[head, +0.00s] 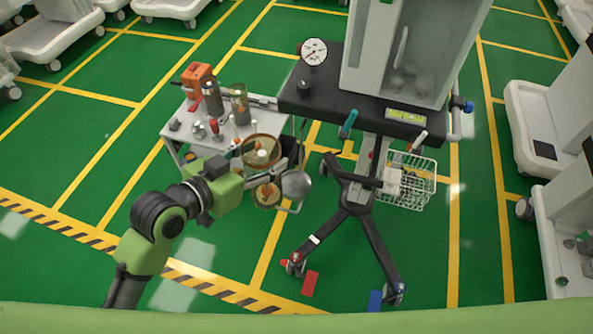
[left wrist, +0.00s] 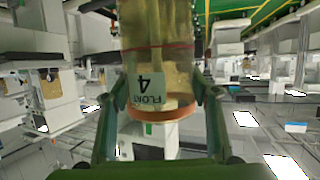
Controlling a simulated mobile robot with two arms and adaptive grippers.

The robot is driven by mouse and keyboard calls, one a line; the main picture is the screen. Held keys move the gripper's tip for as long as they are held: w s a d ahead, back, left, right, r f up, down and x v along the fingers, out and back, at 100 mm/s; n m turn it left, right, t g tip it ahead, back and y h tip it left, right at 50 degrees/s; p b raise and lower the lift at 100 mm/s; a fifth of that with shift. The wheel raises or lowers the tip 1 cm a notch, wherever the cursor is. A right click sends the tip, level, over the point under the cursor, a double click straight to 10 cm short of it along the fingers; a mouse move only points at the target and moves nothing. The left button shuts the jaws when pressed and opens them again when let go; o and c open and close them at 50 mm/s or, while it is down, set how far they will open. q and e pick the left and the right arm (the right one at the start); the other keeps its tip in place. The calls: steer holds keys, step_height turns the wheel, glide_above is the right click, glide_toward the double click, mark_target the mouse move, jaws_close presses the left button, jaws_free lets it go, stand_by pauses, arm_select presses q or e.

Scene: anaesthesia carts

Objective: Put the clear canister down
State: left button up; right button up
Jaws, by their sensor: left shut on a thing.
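The clear canister (head: 262,150) is a see-through, yellowish cylinder with an orange-brown rim. My right gripper is not in view.
A larger anaesthesia machine (head: 360,105) with a gauge (head: 314,52) stands close on the right, with a white wire basket (head: 408,182). Green floor in front is open.

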arm_select(q)
steer(key=w+d+f, duration=0.7)
steer(key=w+f, duration=0.4)
steer(key=f, duration=0.1)
steer(key=shift+w+f+b, duration=0.35)
steer(key=shift+b, duration=0.05)
steer(key=shift+f, duration=0.15)
steer(key=o, duration=1.8)
steer(key=shift+c, duration=0.2)
